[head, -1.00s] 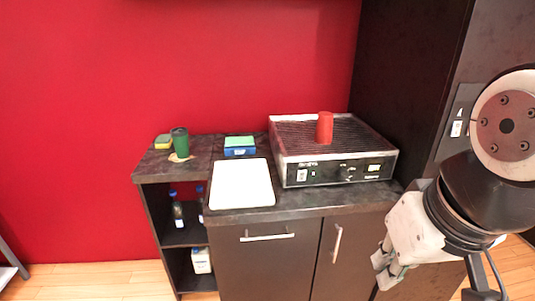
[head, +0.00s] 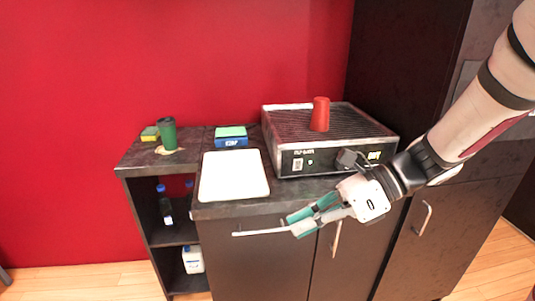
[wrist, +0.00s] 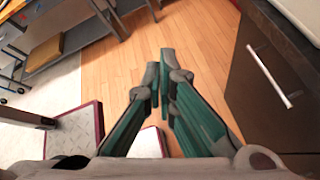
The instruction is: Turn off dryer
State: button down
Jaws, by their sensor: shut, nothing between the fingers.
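The dryer (head: 325,161) is a wide box with a ribbed top, standing on the right of the dark counter in the head view. Its front panel has a white switch (head: 297,164), a small green light (head: 310,161) and a lit yellow-green display (head: 374,156). My gripper (head: 294,226) is in front of and below the dryer, by the cabinet doors, pointing left and apart from the dryer.
A red cup (head: 320,114) stands on the dryer. A white tray (head: 234,196) lies left of it, with a blue-green box (head: 231,137), green cup (head: 168,135) and sponge (head: 150,134) beyond. Door handles (head: 262,232) stick out near my fingers. Floor shows left of the cabinet.

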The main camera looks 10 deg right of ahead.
aim_at(298, 165)
jog(key=w+d+f+m+t+y+b, duration=0.1)
jog(key=w+d+f+m+t, duration=0.3)
jog(key=m, duration=0.6)
jog(key=w+d+f+m+t+y+b, duration=0.1)
jog(key=w+d+f+m+t, duration=0.3)
jog(key=w+d+m+t, duration=0.4)
jog(key=w+d+m+b, duration=0.1)
jog(key=w+d+m, duration=0.1)
jog(key=w+d, duration=0.1)
jog(key=shift+w+d+f+m+t+b, duration=0.15)
jog(key=shift+w+m+t+b, duration=0.15)
jog(key=shift+w, duration=0.25)
jog(key=b+x, duration=0.1)
jog(key=x, duration=0.8)
jog(key=shift+w+a, duration=0.2)
jog(key=shift+a, duration=0.1)
jog(key=w, duration=0.3)
jog(key=shift+w+a+r+b, duration=0.15)
jog(key=shift+r+b, duration=0.1)
jog(key=shift+b, duration=0.05)
jog(key=shift+w+r, duration=0.15)
jog(key=shift+w, duration=0.35)
